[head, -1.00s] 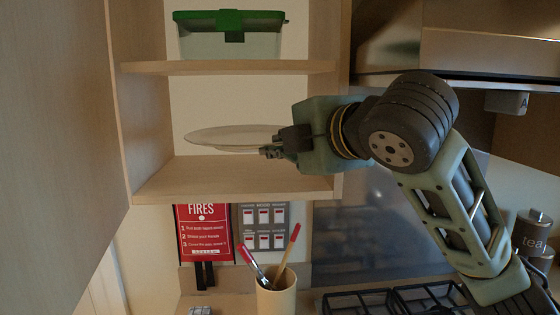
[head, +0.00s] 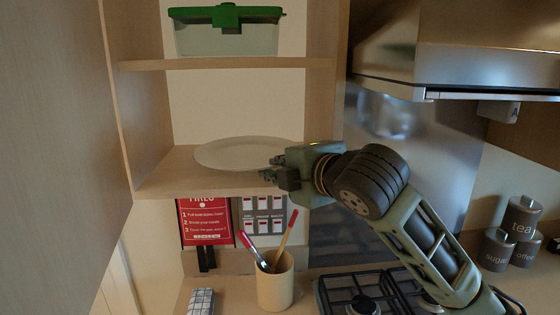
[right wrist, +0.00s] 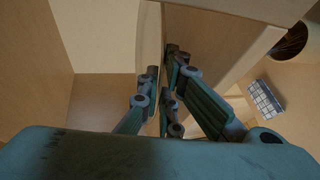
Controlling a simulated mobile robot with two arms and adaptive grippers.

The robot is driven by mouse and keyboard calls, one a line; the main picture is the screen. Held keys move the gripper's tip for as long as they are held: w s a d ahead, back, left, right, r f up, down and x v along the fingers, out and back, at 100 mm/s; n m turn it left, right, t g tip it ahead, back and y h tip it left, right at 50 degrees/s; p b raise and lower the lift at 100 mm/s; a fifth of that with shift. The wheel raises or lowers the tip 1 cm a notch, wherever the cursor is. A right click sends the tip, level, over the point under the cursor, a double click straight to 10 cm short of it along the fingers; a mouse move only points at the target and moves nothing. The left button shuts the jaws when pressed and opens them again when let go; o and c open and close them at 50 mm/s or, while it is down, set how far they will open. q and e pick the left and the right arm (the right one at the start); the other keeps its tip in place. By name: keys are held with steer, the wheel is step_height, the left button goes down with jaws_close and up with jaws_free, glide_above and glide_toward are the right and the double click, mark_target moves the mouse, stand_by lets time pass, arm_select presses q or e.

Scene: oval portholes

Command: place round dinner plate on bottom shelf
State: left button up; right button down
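The round dinner plate (head: 235,152) is pale and lies flat over the bottom shelf (head: 160,183) of the open cupboard, with no clear gap beneath it. Its right front edge is partly hidden by my right gripper (head: 274,170). That gripper comes in from the right at the shelf's front, its fingers parted above and below the plate's rim. In the right wrist view, the fingers (right wrist: 160,98) stand apart, and the plate (right wrist: 151,40) shows nearly edge-on between them. My left gripper is not in view.
A green-lidded container (head: 226,38) stands on the shelf above (head: 225,63). The cupboard's side wall (head: 324,105) is close to my right gripper. Below are a utensil cup (head: 275,285), a stove (head: 365,293) and canisters (head: 523,218). A range hood (head: 455,60) is at right.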

steer(key=shift+r, duration=0.1)
steer(key=c, duration=2.3)
jaws_free()
steer(key=shift+s, duration=0.1)
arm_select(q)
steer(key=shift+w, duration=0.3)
arm_select(e)
steer(key=shift+o, duration=0.2)
